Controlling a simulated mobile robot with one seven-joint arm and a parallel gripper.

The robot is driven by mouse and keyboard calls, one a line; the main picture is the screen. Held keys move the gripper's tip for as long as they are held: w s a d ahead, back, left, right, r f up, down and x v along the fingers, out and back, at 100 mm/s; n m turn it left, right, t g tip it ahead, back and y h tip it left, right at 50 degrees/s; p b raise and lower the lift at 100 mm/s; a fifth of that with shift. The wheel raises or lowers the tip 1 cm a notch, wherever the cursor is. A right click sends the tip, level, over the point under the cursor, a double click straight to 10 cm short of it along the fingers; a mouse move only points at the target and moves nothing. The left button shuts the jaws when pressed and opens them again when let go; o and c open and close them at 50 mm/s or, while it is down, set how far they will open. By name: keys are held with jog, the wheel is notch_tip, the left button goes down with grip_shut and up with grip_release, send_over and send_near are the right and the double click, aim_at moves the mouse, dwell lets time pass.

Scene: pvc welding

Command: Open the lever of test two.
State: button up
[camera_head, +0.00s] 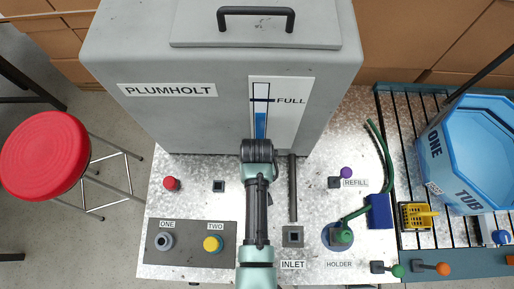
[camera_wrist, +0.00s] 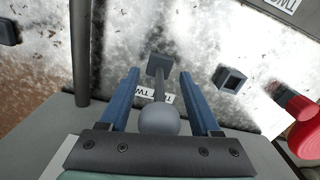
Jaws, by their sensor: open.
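In the wrist view a grey lever (camera_wrist: 158,118) with a round knob stands on a small square base. Beside it is a partly hidden label, of which "TW" can be read. My gripper (camera_wrist: 159,72) is open, with one blue finger on each side of the lever. Gaps show between the knob and both fingers, and nothing is held. In the head view my gripper (camera_head: 257,150) is at the front of the grey tank, and my arm hides this lever.
A dark socket (camera_head: 218,186) and red knob (camera_head: 170,184) are to the left. A plate carries a grey knob (camera_head: 160,241) and a yellow knob (camera_head: 212,243). The grey tank (camera_head: 200,125) stands close behind.

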jog(key=shift+f, duration=0.2)
grip_shut()
dwell(0.3)
jog(key=shift+w, duration=0.1)
dwell(1.0)
